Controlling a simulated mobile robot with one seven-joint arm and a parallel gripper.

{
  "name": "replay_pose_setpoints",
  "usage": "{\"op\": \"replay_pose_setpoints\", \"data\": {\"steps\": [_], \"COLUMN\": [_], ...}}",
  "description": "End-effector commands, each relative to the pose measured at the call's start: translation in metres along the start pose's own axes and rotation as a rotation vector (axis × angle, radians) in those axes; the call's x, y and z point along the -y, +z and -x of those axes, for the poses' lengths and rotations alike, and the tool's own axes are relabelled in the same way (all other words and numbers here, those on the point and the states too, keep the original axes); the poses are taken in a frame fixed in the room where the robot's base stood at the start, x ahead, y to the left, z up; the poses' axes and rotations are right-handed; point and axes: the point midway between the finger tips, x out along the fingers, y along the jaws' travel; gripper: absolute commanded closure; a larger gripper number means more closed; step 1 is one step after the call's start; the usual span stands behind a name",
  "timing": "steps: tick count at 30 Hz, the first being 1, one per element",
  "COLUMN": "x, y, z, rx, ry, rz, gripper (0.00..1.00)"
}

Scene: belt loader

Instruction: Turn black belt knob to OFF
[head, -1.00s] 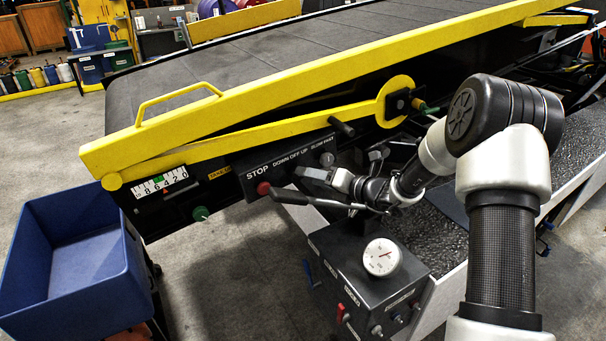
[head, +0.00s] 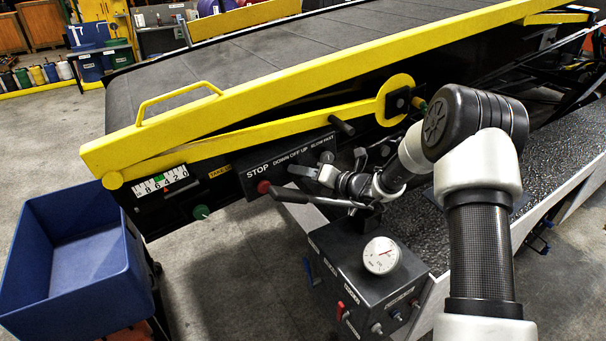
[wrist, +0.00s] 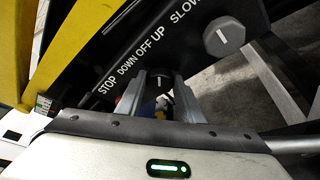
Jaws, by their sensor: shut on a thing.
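The black belt knob (wrist: 158,80) sits on the black panel below the DOWN OFF UP lettering. Its white line stands upright in the wrist view, pointing towards the UP label. My gripper (wrist: 160,85) has one finger on each side of the knob and is shut on it. In the head view my gripper (head: 303,170) reaches the panel (head: 262,158) from the right and hides the knob. A grey knob (wrist: 223,37) under SLOW FAST is beside it, clear of the fingers.
A red STOP button (head: 263,187) is just left of my gripper. A grey box (head: 360,265) with a dial gauge (head: 381,255) and switches stands below my arm. A yellow bar (head: 250,140) runs above the panel. A blue bin (head: 130,280) stands at left.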

Motion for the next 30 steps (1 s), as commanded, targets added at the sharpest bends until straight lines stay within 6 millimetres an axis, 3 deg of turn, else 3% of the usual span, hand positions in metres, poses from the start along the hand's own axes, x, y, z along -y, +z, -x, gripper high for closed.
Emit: {"op": "replay_pose_setpoints", "data": {"steps": [11, 30], "x": [0.001, -0.0016], "y": [-0.003, -0.0077], "z": [-0.0012, -0.003], "rx": [0.0, 0.002], "ry": [-0.047, -0.239], "rz": [0.119, 0.584], "gripper": [0.89, 0.89]}}
